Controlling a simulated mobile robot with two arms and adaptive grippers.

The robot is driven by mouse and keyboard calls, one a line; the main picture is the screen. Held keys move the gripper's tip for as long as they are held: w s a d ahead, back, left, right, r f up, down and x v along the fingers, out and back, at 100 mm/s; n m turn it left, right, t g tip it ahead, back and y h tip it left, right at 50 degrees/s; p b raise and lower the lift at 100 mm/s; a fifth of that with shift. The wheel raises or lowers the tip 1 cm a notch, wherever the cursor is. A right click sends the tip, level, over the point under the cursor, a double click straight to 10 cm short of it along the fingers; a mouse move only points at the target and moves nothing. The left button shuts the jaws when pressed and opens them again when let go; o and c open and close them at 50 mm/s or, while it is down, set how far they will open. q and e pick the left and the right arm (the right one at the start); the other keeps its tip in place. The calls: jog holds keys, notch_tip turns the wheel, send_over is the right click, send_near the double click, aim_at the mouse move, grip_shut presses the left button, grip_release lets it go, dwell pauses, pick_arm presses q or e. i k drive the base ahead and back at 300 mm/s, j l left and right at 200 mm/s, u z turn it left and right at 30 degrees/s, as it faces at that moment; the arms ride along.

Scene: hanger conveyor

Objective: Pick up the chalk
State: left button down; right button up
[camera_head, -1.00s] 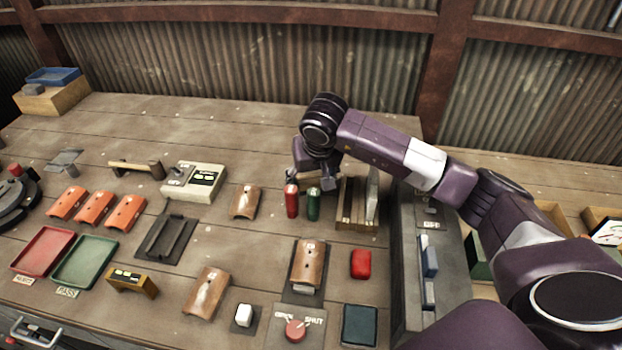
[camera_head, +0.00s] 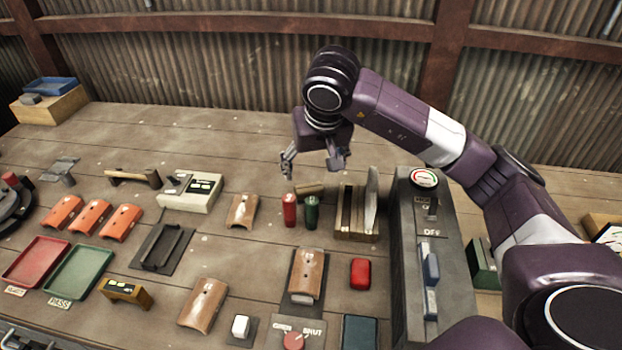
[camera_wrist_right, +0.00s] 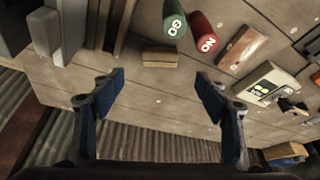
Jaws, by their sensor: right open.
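A small white block (camera_head: 240,325) sits on a dark pad near the front of the bench; it may be the chalk, but I cannot tell for certain. My right gripper (camera_head: 312,164) is open and empty, raised above the back of the bench, far from the white block. In the right wrist view its two blue-padded fingers (camera_wrist_right: 162,80) are spread wide with nothing between them. A small tan block (camera_head: 308,190) lies on the bench below the gripper and also shows ahead of the fingers in the wrist view (camera_wrist_right: 161,57). My left gripper is not in view.
Red (camera_head: 290,210) and green (camera_head: 312,212) cylinders stand close to the tan block. A wooden rack (camera_head: 356,236) and a grey switch panel (camera_head: 407,262) are to the right. Several brown curved pieces and trays fill the front. The bench's back middle is clear.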

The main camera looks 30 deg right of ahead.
aim_at(242, 324)
jog(key=k+j, duration=1.2)
jog(key=j, duration=0.15)
